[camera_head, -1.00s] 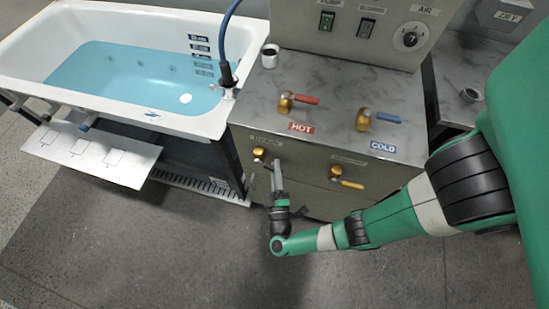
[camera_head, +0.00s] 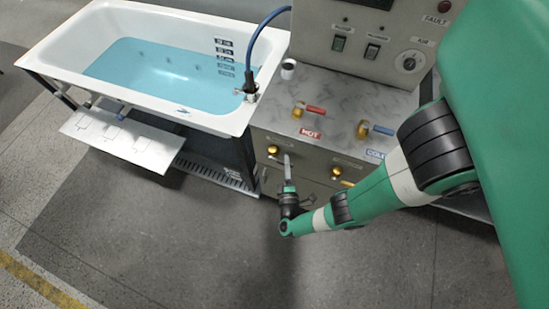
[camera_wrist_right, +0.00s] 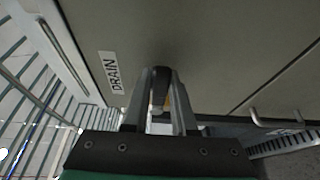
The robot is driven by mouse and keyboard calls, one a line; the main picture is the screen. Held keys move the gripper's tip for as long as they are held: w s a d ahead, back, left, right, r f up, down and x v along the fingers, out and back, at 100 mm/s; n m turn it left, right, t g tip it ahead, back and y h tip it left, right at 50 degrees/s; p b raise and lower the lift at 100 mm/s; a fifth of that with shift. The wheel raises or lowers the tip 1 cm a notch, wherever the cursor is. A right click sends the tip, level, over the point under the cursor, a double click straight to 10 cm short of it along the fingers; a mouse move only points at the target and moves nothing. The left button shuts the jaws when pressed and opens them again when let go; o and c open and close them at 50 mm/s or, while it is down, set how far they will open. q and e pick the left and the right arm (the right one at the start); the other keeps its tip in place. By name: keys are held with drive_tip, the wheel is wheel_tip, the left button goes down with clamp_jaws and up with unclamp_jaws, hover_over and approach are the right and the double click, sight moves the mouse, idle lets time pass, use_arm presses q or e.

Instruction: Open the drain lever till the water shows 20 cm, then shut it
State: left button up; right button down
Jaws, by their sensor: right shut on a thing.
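The white bathtub (camera_head: 50,45) holds blue water (camera_head: 150,68). Dark level marks (camera_head: 224,58) are on its inner wall; the lower ones are at or under the water, and their figures are too small to read. The brass drain valve (camera_head: 272,150) is on the cabinet front. My right gripper (camera_head: 288,160) is beside it, against the cabinet. In the right wrist view, its fingers (camera_wrist_right: 160,85) are shut on the pale drain lever (camera_wrist_right: 158,98), below the DRAIN label (camera_wrist_right: 113,72). The fingers hide much of the lever. My left gripper is not in view.
Red hot (camera_head: 315,109) and blue cold (camera_head: 383,130) levers stand on the cabinet top. A yellow-handled valve (camera_head: 337,171) is right of my gripper. A white panel (camera_head: 120,140) juts from the tub's front. The floor in front is clear.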

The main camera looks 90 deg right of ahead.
drive_tip(key=shift+r, duration=0.1)
drive_tip(key=c, duration=0.7)
unclamp_jaws()
drive_tip(key=shift+a, duration=0.1)
drive_tip(key=a, duration=0.3)
drive_tip(key=s+a, duration=0.1)
drive_tip(key=a, duration=0.3)
drive_tip(key=a+b, duration=0.1)
drive_tip(key=a, duration=0.3)
drive_tip(key=shift+s+a, duration=0.15)
drive_tip(key=shift+a, duration=0.05)
drive_tip(key=shift+d, duration=0.1)
